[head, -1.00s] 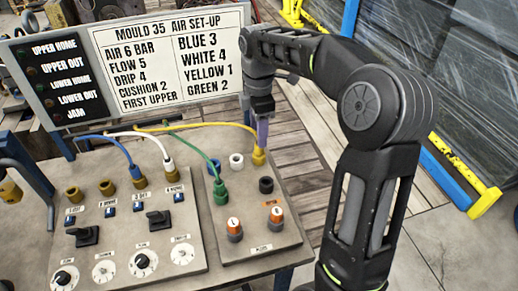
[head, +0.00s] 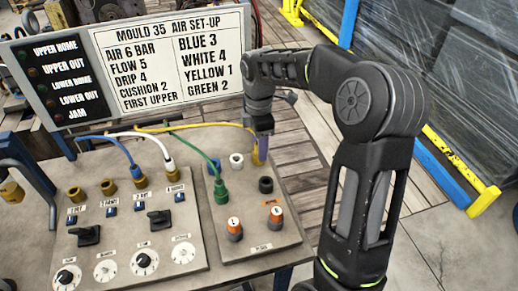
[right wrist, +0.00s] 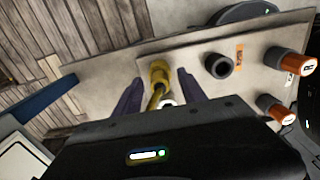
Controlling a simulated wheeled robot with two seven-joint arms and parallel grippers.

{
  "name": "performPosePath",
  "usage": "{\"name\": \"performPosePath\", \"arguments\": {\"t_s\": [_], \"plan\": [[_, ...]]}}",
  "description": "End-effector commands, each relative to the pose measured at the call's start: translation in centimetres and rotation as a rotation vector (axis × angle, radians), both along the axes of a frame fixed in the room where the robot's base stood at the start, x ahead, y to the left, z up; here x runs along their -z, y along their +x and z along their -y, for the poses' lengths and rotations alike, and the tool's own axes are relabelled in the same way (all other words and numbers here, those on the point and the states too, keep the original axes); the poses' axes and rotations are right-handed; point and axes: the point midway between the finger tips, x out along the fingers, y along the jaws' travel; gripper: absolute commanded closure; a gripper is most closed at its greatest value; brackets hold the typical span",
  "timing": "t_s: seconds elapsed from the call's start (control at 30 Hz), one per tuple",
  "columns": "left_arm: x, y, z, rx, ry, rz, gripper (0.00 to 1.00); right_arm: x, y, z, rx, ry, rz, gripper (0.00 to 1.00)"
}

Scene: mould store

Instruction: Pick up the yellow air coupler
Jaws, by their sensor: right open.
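The yellow air coupler (right wrist: 159,72) stands at the far corner of the right-hand panel, with its yellow hose attached. In the head view only a sliver of the coupler (head: 256,158) shows beside my finger. My right gripper (head: 262,148) is down at the coupler. In the right wrist view the purple fingers of the right gripper (right wrist: 158,82) are apart, one on each side of the coupler, with gaps visible. My left gripper is not in view.
On the same panel are a green coupler (head: 221,192), a white ring (head: 237,160), a black socket (head: 266,184) and two orange-topped knobs (head: 276,215). Blue and white hoses run to the left panel (head: 130,235). The sign board (head: 165,65) stands behind.

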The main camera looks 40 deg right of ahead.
Motion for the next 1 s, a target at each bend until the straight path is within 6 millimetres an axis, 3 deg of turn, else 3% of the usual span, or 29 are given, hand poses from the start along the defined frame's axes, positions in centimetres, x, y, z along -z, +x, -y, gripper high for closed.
{"name": "performPosePath", "arguments": {"t_s": [0.07,0.63,1.0], "plan": [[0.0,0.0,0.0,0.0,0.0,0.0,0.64,-0.01,0.0,0.0,0.0,0.0,0.0,0.53],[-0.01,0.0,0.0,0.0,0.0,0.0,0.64,-0.01,0.0,-0.01,0.0,0.0,0.0,1.0],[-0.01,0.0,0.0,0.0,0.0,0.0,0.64,-0.02,0.0,-0.01,0.0,0.0,0.0,1.0]]}}
